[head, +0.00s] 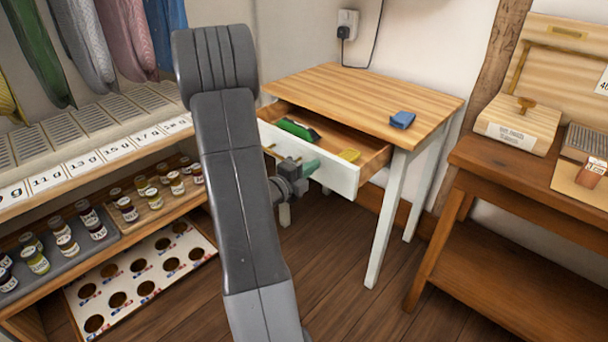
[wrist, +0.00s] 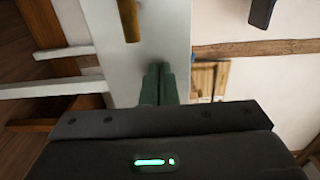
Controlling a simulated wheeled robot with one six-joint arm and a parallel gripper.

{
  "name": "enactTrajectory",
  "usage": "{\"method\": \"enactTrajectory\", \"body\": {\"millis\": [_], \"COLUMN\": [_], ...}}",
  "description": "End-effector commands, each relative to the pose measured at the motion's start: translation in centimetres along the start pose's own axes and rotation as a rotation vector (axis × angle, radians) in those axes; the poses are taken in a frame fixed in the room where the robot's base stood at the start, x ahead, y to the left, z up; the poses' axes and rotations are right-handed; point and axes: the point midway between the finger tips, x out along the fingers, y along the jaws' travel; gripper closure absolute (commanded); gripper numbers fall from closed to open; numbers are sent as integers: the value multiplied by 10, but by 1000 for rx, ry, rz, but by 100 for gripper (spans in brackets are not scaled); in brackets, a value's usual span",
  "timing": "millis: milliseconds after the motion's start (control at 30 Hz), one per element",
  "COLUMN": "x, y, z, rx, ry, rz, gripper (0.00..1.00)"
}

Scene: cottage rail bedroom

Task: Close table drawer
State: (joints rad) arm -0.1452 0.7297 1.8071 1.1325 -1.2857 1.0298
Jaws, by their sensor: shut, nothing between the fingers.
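The table (head: 345,88) has a pale wooden top and white legs. Its drawer (head: 343,178) with a white front is pulled open. A green object (head: 298,129) and a yellow object (head: 349,155) lie inside it. My gripper (head: 311,167) is shut and empty, its green fingers at the outer face of the drawer front. In the wrist view the fingers (wrist: 158,84) show over the white drawer front (wrist: 150,55), with a brass-coloured handle (wrist: 129,18) above them. I cannot tell whether the fingertips touch the front.
A blue object (head: 402,120) lies on the tabletop near its right edge. A shelf unit (head: 150,183) with several small jars stands at left. A brown wooden bench (head: 530,190) stands at right. Bare floor (head: 345,285) lies in front of the table. My arm hides part of the drawer's left side.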

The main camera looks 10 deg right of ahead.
Motion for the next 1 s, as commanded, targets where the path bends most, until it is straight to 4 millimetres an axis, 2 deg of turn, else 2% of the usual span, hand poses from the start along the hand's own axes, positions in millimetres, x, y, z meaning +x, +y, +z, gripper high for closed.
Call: {"method": "enactTrajectory", "body": {"millis": [400, 600, 800, 1000], "x": [105, 149, 179, 194], "y": [4, 2, 1, 1], "z": [-2, -1, -1, 0], "rx": [3, 1, 1, 1], "ry": [5, 3, 3, 1], "rz": [-2, -2, -1, 0], "gripper": [100, 100, 100, 100]}}
